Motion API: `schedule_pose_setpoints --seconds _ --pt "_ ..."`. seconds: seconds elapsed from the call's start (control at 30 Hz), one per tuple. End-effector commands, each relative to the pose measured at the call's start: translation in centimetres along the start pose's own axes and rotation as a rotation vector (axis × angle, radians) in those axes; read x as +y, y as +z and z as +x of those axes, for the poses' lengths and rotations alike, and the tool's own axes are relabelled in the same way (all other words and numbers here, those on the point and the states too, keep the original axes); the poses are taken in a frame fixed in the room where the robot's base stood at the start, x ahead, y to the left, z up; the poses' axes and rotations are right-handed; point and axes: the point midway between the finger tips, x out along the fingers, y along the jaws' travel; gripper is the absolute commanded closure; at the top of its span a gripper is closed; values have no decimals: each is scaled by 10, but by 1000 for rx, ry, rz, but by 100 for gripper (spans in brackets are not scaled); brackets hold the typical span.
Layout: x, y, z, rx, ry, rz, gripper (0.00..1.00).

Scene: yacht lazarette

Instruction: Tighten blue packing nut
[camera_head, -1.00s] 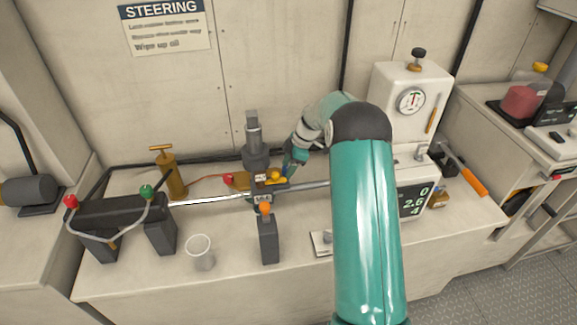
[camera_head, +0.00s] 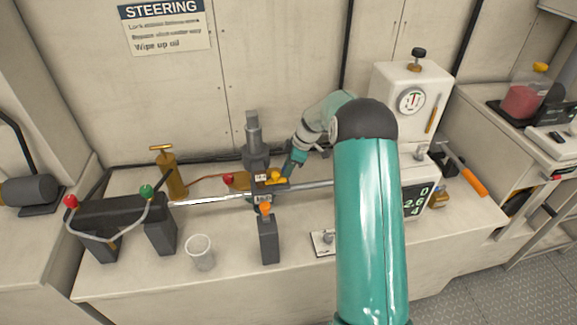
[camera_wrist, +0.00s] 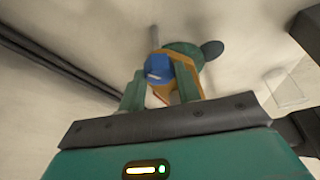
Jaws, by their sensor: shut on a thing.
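The blue packing nut (camera_wrist: 157,66) shows in the wrist view as a small blue block between the two teal fingers of my gripper (camera_wrist: 160,82). My gripper is shut on it. An orange-yellow part (camera_wrist: 186,72) runs beside the nut, along the right finger. The nut itself cannot be made out there.
A grey post with an orange knob (camera_head: 265,209) stands just in front of the fitting. A white gauge box (camera_head: 410,75) stands at right.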

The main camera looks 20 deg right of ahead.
Motion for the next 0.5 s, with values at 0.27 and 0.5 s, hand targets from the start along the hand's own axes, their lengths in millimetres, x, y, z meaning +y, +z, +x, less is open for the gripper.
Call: schedule_pose_setpoints --seconds 0.27,0.5 --pt "-2 0 0 -1 91 222 90" --pt "-3 0 0 -1 179 432 90"
